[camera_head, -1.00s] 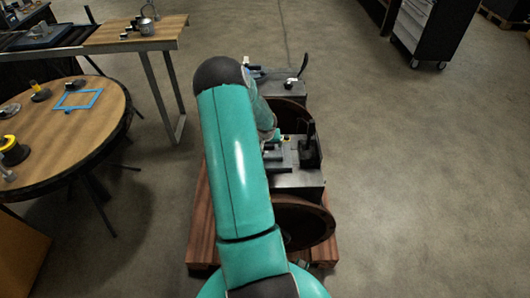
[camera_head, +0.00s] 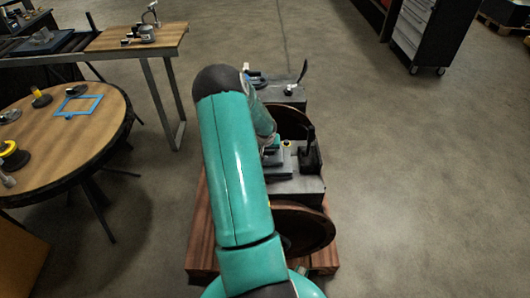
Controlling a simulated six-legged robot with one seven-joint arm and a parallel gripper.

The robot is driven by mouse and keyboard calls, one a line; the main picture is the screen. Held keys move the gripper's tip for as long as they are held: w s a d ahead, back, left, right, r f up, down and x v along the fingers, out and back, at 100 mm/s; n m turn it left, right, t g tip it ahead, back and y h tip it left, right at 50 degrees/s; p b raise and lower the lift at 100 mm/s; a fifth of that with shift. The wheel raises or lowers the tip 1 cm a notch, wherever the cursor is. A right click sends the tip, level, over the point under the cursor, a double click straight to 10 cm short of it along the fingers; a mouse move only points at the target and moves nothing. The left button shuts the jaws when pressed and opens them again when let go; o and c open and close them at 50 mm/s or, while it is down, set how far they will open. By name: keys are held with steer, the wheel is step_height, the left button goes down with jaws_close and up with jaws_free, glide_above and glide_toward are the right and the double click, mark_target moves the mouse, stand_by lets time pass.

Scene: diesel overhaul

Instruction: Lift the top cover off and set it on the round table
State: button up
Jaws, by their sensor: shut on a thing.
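The engine (camera_head: 300,190) is a dark grey block with brown flywheel-like discs, standing on a wooden pallet. The top cover (camera_head: 280,163) looks like a dark grey plate on top of the block, beside an upright black part. My gripper (camera_head: 272,146) is at the cover, mostly hidden behind my teal arm; it is shut on the cover. I cannot tell clearly whether the cover is clear of the block. The round table (camera_head: 60,150) stands at the left with a wooden top.
The round table holds a blue square frame (camera_head: 62,112), a yellow-and-black part (camera_head: 12,158) and small dark parts; its middle and right are bare. A workbench (camera_head: 105,42) stands behind it. A tool cabinet (camera_head: 420,35) is at the back right. Open floor lies right.

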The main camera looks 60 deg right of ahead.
step_height(320, 180, up, 3)
steer(key=shift+w+f, duration=0.1)
steer(key=shift+w, duration=0.05)
steer(key=w+a+r, duration=0.2)
steer(key=a+r, duration=0.4)
steer(key=r, duration=0.1)
steer(key=w+a+r, duration=0.2)
steer(key=a+r, duration=0.5)
steer(key=shift+w+r, duration=0.25)
steer(key=shift+w, duration=0.15)
stand_by(0.4)
